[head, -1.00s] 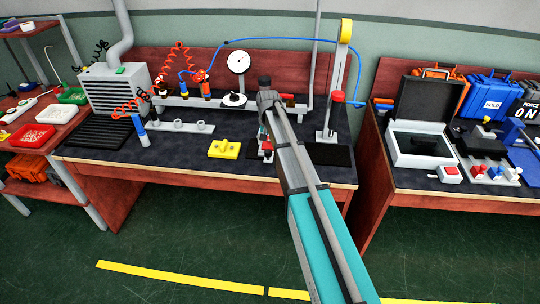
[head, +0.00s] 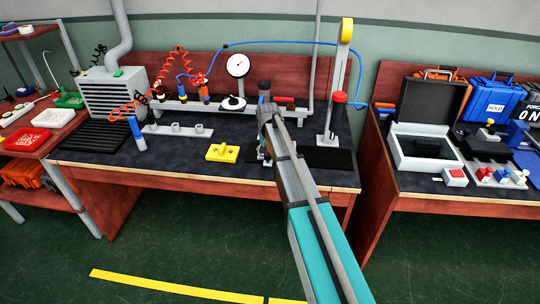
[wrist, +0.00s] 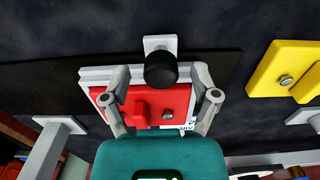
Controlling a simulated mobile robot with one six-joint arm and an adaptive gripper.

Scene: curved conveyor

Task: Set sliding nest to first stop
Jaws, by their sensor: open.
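The nest appears to be the red block (wrist: 170,103) on a light grey plate (wrist: 95,75) in the wrist view. The block has a raised red tab and a small metal pin. A black round knob (wrist: 161,70) on a white bracket (wrist: 160,43) stands at the plate's far edge. My gripper (wrist: 160,76) is open, with one finger on each side of the red block and knob. I cannot tell whether the fingers touch anything. The teal gripper body covers the near part of the block. In the head view my arm mostly hides this spot.
A yellow block (head: 222,152) lies left of my gripper, also in the wrist view (wrist: 285,70). A press stand (head: 328,125) rises on the right. A grey rail with round holders (head: 178,131) lies to the left.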

